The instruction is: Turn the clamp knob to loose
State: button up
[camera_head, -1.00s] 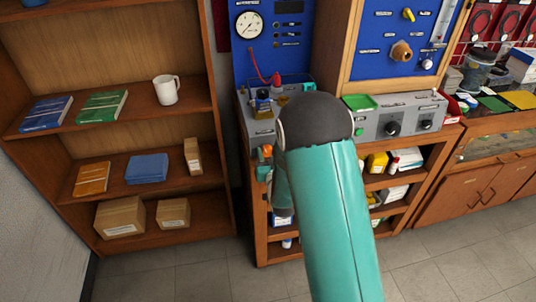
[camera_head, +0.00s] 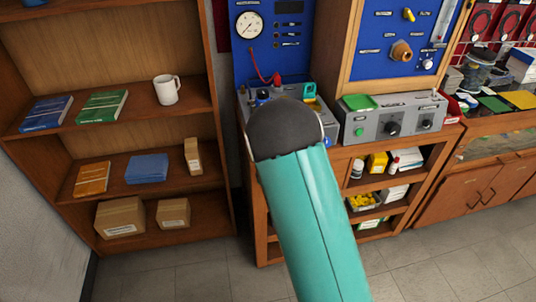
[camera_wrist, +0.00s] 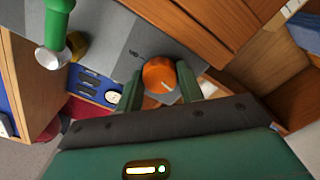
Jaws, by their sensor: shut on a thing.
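An orange round knob (camera_wrist: 159,75) with a white pointer line is on a grey panel (camera_wrist: 118,30) in the wrist view. I take it as the clamp knob. My gripper (camera_wrist: 159,72) has its two green fingers on either side of the knob and is shut on it. The pointer line slants toward the lower right of that picture. In the head view my teal arm and dark elbow hide the knob and my gripper.
A green-handled part (camera_wrist: 57,22) with a metal end stands near the knob. A grey control box (camera_head: 393,118) is right of my arm. A wooden shelf (camera_head: 115,197) with books, boxes and a white mug (camera_head: 167,89) is at left. The floor in front is clear.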

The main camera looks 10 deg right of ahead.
jog(key=shift+s+n, duration=0.1)
jog(key=shift+n, duration=0.9)
jog(key=o, duration=0.7)
jog(key=s, duration=1.3)
jog(key=shift+s, duration=0.35)
